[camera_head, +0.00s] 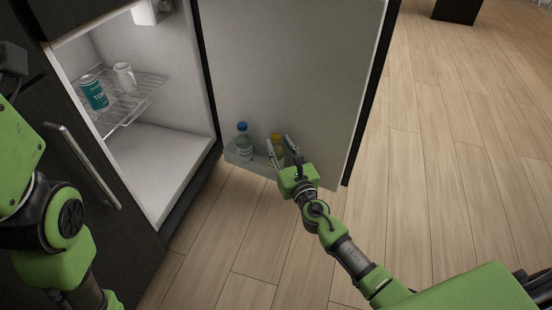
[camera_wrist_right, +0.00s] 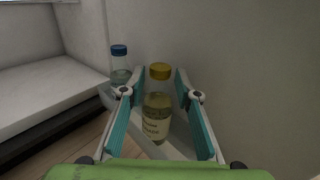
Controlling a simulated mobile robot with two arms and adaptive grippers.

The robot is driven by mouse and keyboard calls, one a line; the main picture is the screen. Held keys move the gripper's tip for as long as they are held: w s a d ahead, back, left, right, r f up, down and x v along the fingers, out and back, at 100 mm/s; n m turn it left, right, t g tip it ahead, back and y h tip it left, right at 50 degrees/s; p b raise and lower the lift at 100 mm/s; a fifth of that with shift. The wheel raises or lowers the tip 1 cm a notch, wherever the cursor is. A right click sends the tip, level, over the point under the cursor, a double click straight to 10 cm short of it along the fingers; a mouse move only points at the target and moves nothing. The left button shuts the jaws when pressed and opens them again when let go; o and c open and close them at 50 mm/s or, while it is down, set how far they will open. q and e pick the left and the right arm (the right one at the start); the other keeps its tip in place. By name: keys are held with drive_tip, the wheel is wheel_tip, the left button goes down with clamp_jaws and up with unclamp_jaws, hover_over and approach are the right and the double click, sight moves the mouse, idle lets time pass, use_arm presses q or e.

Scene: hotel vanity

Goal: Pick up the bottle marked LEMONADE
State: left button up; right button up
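A blue-capped bottle (camera_head: 244,142) stands left of the yellow-capped one in the door shelf (camera_head: 238,161). The fridge door (camera_head: 290,70) is open. A teal can (camera_head: 95,93) and a white mug (camera_head: 125,77) stand on the wire rack (camera_head: 140,100) inside.

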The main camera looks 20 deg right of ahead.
drive_tip(key=shift+w, duration=1.05)
clamp_jaws()
drive_tip(key=shift+r, duration=0.2)
